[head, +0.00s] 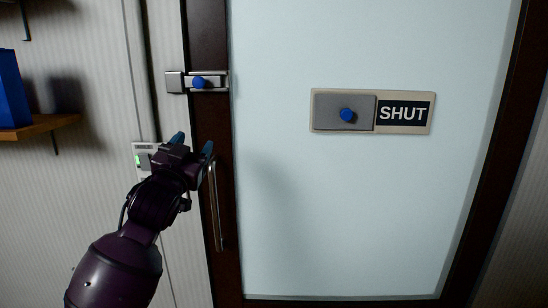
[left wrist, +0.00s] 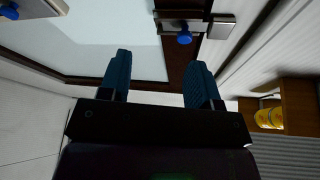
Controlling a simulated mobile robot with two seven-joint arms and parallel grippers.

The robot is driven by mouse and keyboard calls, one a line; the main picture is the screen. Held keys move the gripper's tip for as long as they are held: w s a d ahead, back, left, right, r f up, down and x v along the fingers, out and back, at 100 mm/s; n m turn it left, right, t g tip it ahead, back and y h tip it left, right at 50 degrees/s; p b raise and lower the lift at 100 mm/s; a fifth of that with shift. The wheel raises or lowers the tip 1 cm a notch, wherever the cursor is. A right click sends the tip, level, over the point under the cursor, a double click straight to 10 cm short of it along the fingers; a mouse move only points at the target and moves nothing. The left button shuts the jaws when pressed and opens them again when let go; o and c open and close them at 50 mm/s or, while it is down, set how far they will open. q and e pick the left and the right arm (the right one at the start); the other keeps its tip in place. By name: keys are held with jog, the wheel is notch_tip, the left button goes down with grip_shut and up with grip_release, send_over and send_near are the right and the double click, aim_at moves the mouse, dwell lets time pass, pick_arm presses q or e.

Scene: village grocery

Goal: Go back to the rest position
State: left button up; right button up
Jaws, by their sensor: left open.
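My left gripper (head: 194,143) is raised in front of the door's left edge in the head view, below the bolt. It is open, and nothing shows between its two blue fingers in the left wrist view (left wrist: 158,82). A metal bolt with a blue knob (head: 199,82) sits at the door's left edge. It also shows in the left wrist view (left wrist: 184,37). A sign reading SHUT (head: 404,113) with a grey slider and blue knob (head: 347,114) is on the door. My right gripper is in neither view.
The pale door panel (head: 300,220) in a dark frame fills most of the head view. A vertical metal handle (head: 215,205) and a wall box with a green light (head: 142,158) are close to my left gripper. A shelf (head: 45,125) holds a blue box (head: 12,90) at left.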

pick_arm(q)
jog(key=s+a+f+n+g+y, duration=0.15)
jog(key=s+f, duration=0.25)
jog(key=f, duration=0.5)
jog(key=s+a+f+g, duration=0.1)
jog(key=s+a+f, duration=0.15)
jog(key=f, duration=0.75)
jog(key=s+a+f+g, duration=0.15)
jog(key=s+f, duration=0.25)
jog(key=f, duration=0.5)
jog(key=s+a+f+n+g+y, duration=0.1)
jog(key=s+a+f+g, duration=0.1)
jog(key=s+f, duration=0.9)
jog(key=s+a+f+n+g+y, duration=0.2)
jog(key=s+f+g, duration=0.2)
jog(key=s+f, duration=0.6)
jog(key=s, duration=0.3)
jog(key=shift+a+f, duration=0.2)
jog(key=shift+f, duration=0.2)
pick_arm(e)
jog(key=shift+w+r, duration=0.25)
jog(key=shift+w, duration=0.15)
pick_arm(q)
jog(key=shift+s+n, duration=0.1)
jog(key=shift+n, duration=0.15)
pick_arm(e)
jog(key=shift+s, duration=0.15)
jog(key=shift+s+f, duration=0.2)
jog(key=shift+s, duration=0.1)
